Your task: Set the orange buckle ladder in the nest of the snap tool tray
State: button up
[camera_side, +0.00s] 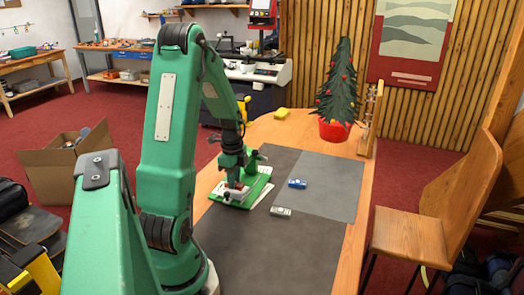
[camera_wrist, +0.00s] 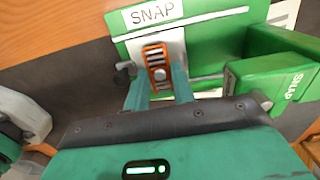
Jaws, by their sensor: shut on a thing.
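The orange buckle ladder (camera_wrist: 158,66), an orange frame with dark and pale rungs, is between the two fingers of my gripper (camera_wrist: 160,88) in the wrist view. My gripper is shut on it. It is over a pale patch on the green snap tool tray (camera_wrist: 207,29), just below the SNAP label; I cannot tell whether it touches the tray. The nest is not clearly visible behind it. In the side view my gripper (camera_side: 235,189) is low over the tray (camera_side: 258,189), and the ladder is mostly hidden.
A green block marked SNAP (camera_wrist: 272,84) stands at the tray's right in the wrist view. A blue piece (camera_side: 297,183) and a grey piece (camera_side: 281,211) lie to the right on the mats.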

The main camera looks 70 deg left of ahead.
jog(key=shift+f, duration=0.65)
dwell(0.5)
jog(key=o, duration=1.3)
jog(key=shift+c, duration=0.2)
jog(key=shift+r, duration=3.75)
jog(key=shift+r, duration=0.15)
jog(key=shift+r, duration=1.85)
